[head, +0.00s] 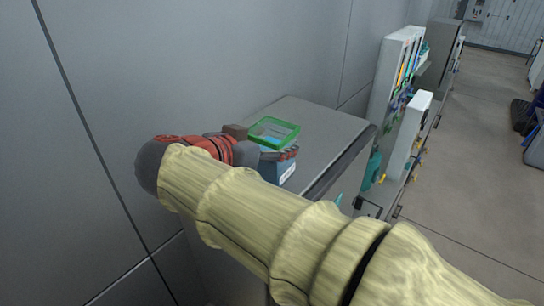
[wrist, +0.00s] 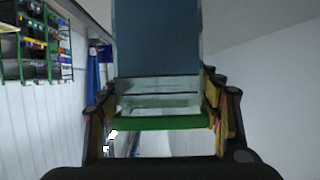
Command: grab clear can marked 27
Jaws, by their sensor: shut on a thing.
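The clear can (head: 272,131) has a bright green rim and a bluish body with a white label on its front. The label is too small to read, so I cannot confirm the number 27. My gripper (head: 262,144) is shut on the can, with red-and-dark fingers on either side of it. In the wrist view the can (wrist: 160,105) sits between the fingers, with its green rim toward the camera. Part of the can is hidden by my gripper and arm. I cannot tell whether its base touches the grey cabinet.
The grey cabinet top (head: 318,135) is mostly bare behind and right of the can. A grey wall (head: 240,50) stands close on the left. White panels with coloured items (head: 397,75) and a teal bottle (head: 372,168) stand further right. Open floor (head: 470,160) lies at far right.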

